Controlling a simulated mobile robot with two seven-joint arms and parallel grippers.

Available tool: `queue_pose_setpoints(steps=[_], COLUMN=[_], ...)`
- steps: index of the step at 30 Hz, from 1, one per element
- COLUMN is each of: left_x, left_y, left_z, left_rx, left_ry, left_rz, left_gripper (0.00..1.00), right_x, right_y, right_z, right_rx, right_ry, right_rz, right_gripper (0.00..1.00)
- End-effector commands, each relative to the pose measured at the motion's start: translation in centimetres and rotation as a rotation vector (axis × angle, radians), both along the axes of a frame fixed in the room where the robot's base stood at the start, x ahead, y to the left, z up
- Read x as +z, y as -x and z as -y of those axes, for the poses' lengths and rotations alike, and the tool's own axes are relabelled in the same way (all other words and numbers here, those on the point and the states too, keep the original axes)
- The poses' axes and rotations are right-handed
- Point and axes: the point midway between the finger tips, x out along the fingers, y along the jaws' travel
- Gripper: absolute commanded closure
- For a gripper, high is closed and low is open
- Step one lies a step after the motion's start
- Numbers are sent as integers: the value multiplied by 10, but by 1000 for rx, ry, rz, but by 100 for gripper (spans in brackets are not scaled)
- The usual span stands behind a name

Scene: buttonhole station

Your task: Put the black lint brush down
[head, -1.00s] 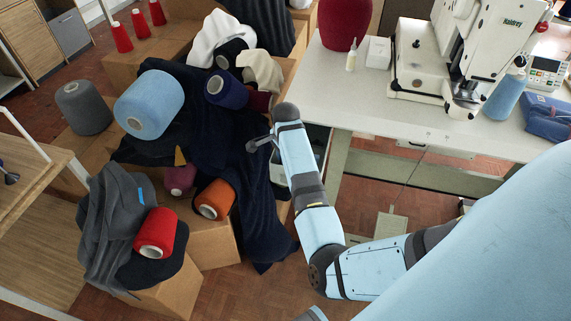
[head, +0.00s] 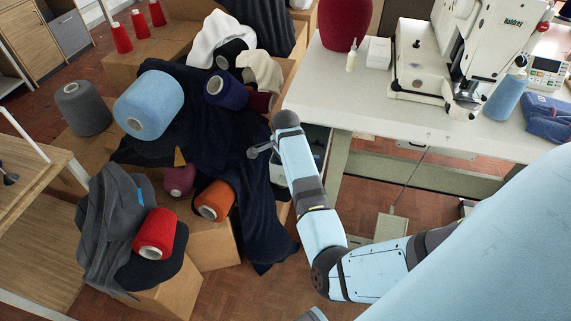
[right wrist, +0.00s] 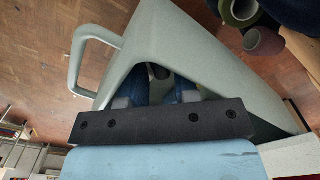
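In the right wrist view my right gripper (right wrist: 160,82) has its two blue fingers spread apart, inside or over a pale grey-green bin (right wrist: 225,75) with a loop handle. A small dark shape (right wrist: 158,70) shows between the fingertips; I cannot tell whether it is the black lint brush. In the head view my right arm reaches to the table's left edge, and its hand is mostly hidden. The brush cannot be made out there.
A pale table (head: 400,122) carries a sewing machine (head: 490,50), a red cone and a blue thread cone (head: 505,95). Boxes at left hold dark cloth (head: 235,170) and several yarn cones, including a light blue one (head: 150,100). Floor (head: 230,295) shows at the bottom.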

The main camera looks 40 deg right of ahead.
Motion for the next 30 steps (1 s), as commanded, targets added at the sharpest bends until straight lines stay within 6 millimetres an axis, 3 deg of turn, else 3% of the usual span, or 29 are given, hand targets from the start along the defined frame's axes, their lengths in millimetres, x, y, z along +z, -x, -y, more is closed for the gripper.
queue_pose_setpoints(steps=[15,21,30], left_x=[9,9,8], left_y=[1,1,0], left_z=[0,0,-1], left_rx=[7,9,10], left_ry=[9,10,9], left_rz=[-12,-15,-16], left_gripper=[100,100,100], right_x=[101,116,117], right_y=[-1,0,0], right_z=[-1,0,0], right_rx=[0,-1,0], right_ry=[-2,-1,-1], right_rz=[3,0,0], right_gripper=[71,71,71])
